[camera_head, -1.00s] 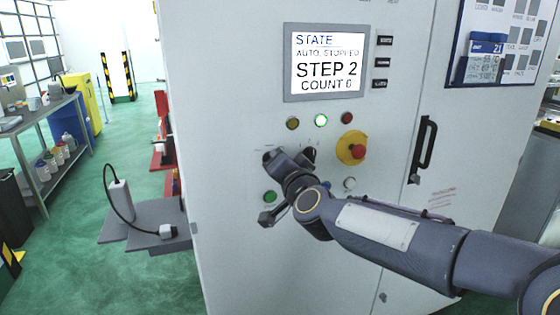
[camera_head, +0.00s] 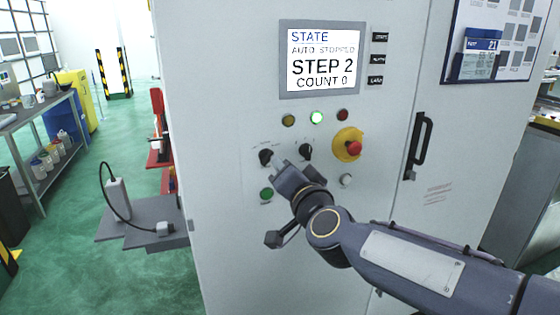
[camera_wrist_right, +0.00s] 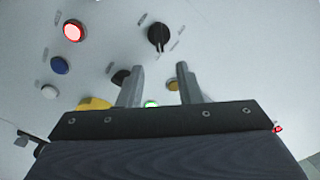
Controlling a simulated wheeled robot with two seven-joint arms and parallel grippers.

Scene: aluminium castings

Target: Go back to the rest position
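My right gripper (camera_head: 279,168) is in front of the lower control panel of a grey cabinet (camera_head: 232,220). Its fingers stand apart with nothing between them in the right wrist view (camera_wrist_right: 158,86). The left black selector knob (camera_head: 266,157) is just left of the gripper and in full view. The right black knob (camera_head: 305,151) is just above and right of it. One black knob (camera_wrist_right: 158,36) shows beyond the fingers in the wrist view, clear of them. My left gripper is not in view.
The display (camera_head: 322,60) reads AUTO STOPPED, STEP 2, COUNT 0. The green lamp (camera_head: 316,117) is lit. A red emergency stop (camera_head: 354,148) and a black door handle (camera_head: 417,146) stick out to the right. A grey shelf (camera_head: 125,229) juts out at left. Green floor (camera_head: 125,280) is open there.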

